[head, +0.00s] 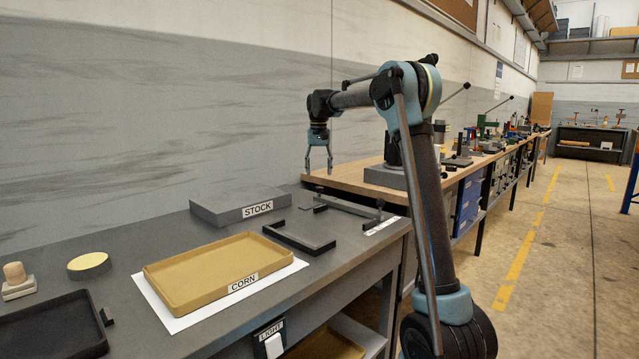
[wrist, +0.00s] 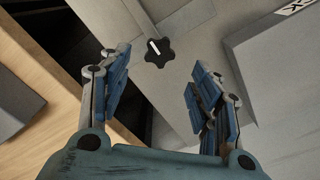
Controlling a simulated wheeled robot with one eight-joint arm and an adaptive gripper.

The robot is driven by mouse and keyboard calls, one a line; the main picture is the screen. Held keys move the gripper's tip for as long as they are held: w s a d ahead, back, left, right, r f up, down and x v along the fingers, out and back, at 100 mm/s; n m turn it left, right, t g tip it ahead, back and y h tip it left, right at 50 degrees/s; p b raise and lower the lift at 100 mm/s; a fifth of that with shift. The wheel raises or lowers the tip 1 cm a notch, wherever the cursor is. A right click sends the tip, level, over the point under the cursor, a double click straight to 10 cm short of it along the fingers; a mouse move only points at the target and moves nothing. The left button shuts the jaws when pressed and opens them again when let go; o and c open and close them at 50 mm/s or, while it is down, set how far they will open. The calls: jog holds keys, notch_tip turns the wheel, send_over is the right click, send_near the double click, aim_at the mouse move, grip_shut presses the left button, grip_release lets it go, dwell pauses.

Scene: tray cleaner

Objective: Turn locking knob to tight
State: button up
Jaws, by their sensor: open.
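The locking knob (wrist: 160,58) is a small black lobed knob with a white line, seen in the wrist view on a flat grey bar (wrist: 185,15). The white line slants toward the upper left. My gripper (wrist: 160,68) is open and empty; in that view its fingers frame the knob on the left and right without visible contact. In the head view, my gripper (head: 319,166) points down above the right end of the grey bench. I cannot make out the knob clearly there, nor any tight or loose marking.
The grey STOCK block (head: 235,205) lies left of my gripper. A black angled frame (head: 300,240), the tan CORN tray (head: 205,268) and a black tray (head: 50,330) lie on the bench. A wooden bench (head: 345,183) with a grey block on it adjoins at the right.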

jog(key=shift+r, duration=2.55)
jog(key=shift+d, duration=0.1)
jog(key=s+d+f+t, duration=0.1)
jog(key=s+d+f, duration=0.1)
jog(key=s+d, duration=0.9)
jog(key=s+d+f, duration=0.3)
jog(key=s+d, duration=0.7)
jog(key=s, duration=0.2)
jog(key=s+d+f, duration=0.5)
jog(key=s+f, duration=0.7)
jog(key=s, duration=0.1)
jog(key=s+d+f+m+t, duration=0.1)
jog(key=s+d+f, duration=0.3)
jog(key=s+f, duration=0.8)
jog(key=shift+s+d+f, duration=0.15)
jog(key=shift+s+d, duration=0.2)
jog(key=shift+s, duration=0.2)
jog(key=c, duration=0.6)
jog(key=shift+d, duration=0.25)
